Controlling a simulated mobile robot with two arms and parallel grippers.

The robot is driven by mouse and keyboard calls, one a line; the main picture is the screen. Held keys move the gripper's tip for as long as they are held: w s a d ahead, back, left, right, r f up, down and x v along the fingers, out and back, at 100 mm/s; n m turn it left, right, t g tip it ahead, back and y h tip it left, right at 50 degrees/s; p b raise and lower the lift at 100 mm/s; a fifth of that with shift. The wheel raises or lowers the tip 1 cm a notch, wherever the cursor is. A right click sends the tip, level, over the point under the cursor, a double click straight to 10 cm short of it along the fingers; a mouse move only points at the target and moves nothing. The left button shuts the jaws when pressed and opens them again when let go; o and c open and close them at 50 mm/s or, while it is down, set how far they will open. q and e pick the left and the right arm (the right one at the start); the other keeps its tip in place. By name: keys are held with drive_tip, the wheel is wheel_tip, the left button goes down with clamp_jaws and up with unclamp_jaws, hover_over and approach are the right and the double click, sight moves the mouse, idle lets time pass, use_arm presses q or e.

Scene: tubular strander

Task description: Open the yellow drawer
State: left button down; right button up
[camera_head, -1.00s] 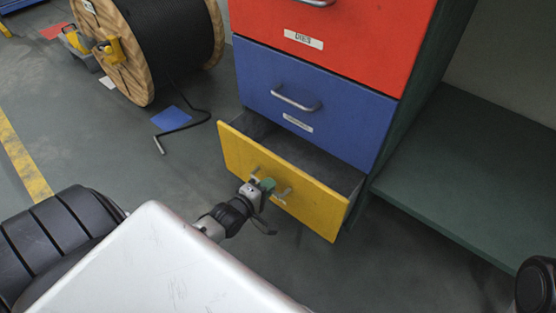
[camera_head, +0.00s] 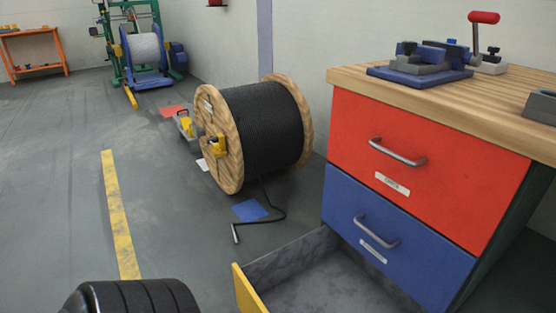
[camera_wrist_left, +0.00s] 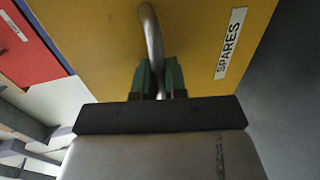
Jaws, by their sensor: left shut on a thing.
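The yellow drawer (camera_head: 246,291) is at the bottom of the head view, pulled well out from under the blue drawer (camera_head: 390,237). Its grey interior (camera_head: 335,280) looks empty where it shows; most of its front is cut off below. In the left wrist view, its yellow front (camera_wrist_left: 195,40) carries a SPARES label (camera_wrist_left: 230,43) and a metal bar handle (camera_wrist_left: 154,38). My left gripper (camera_wrist_left: 158,78), with green fingers, is shut around that handle. It is outside the head view. My right gripper is in neither view.
A red drawer (camera_head: 420,170) sits above the blue one, both shut, under a wooden worktop (camera_head: 440,100) with a vise (camera_head: 425,62). A cable reel (camera_head: 265,125) stands behind, with a bent black rod or cable (camera_head: 265,222) on the floor. The floor at left is mostly clear.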

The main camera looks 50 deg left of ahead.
use_arm(q)
drive_tip(key=shift+v, duration=0.8)
drive_tip(key=shift+f, duration=0.15)
drive_tip(key=c, duration=1.2)
unclamp_jaws()
